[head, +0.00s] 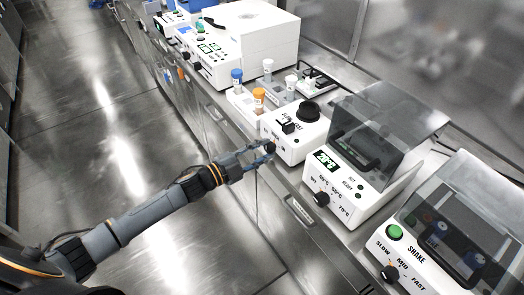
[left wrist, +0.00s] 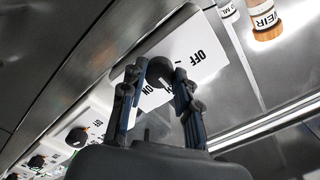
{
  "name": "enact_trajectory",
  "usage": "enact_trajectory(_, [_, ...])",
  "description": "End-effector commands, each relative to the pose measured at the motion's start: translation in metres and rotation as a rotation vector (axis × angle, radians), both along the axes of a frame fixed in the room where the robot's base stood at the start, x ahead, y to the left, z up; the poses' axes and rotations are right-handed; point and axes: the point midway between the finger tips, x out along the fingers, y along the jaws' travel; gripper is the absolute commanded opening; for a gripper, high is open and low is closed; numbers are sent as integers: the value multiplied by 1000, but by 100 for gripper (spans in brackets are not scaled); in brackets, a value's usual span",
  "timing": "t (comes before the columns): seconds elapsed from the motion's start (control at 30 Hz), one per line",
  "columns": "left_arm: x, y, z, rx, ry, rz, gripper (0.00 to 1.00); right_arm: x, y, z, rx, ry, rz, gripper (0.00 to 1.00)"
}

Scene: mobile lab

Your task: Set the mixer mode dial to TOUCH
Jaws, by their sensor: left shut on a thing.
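The mixer (head: 291,149) is a small white box with a black round cup on top, on the bench at centre right. Its black mode dial (head: 270,147) is on the front face. My left gripper (head: 266,152) reaches it from the left and is shut on the dial. In the left wrist view the dial (left wrist: 160,70) sits between the two fingers of the gripper (left wrist: 160,76). The labels OFF and ON show on the white panel (left wrist: 205,50); another label is partly hidden by a finger. I cannot tell where the dial points. My right gripper is not in view.
A tube rack (head: 240,101) with capped tubes stands behind the mixer. A heater with a clear lid (head: 345,165) and a shaker (head: 390,245) stand to its right. A large white machine (head: 262,40) is further back. The floor (head: 110,130) at left is clear.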

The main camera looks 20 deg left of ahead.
Motion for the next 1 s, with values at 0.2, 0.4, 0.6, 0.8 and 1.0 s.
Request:
enact_trajectory(0.2, [0, 0, 0, 0, -1, -1, 0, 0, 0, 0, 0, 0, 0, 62])
enact_trajectory(0.4, [0, 0, 0, 0, 0, -1, 49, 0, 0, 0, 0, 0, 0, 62])
enact_trajectory(0.6, [0, 0, 0, 0, 0, -1, 54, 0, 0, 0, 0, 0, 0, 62])
enact_trajectory(0.8, [-4, 3, -1, 0, 2, 0, 54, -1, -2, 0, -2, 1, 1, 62])
enact_trajectory(1.0, [-29, 22, -2, 2, 5, 0, 54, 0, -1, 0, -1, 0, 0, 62])
